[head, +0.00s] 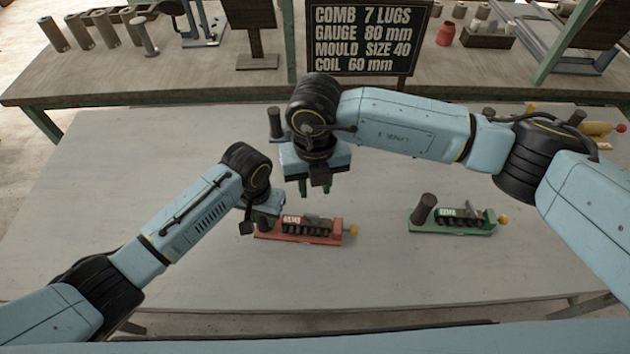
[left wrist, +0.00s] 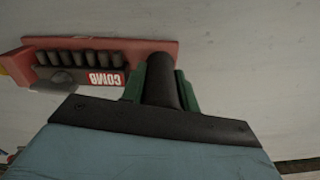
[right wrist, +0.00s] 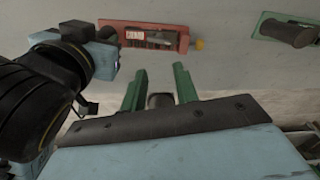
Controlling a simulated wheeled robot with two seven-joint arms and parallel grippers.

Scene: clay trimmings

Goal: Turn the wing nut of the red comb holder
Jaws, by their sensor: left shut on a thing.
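The red comb holder (head: 300,238) lies on the table in front of me, with a red COMB label, a row of dark lugs and a yellow knob (head: 352,230) at its right end. My left gripper (head: 264,222) is at its left end. In the left wrist view its green fingers (left wrist: 160,85) are shut on the holder's dark upright post (left wrist: 160,80). A grey metal piece (left wrist: 53,86), perhaps the wing nut, shows beside the lugs. My right gripper (head: 315,190) points down behind the red holder. In the right wrist view its green fingers (right wrist: 159,88) are apart.
A green comb holder (head: 455,228) with a dark post stands to the right. Another dark post (head: 274,122) shows behind my right gripper, its base mostly hidden. A further holder (head: 600,129) is at the far right. A lettered board (head: 365,38) stands behind. The table's left side is bare.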

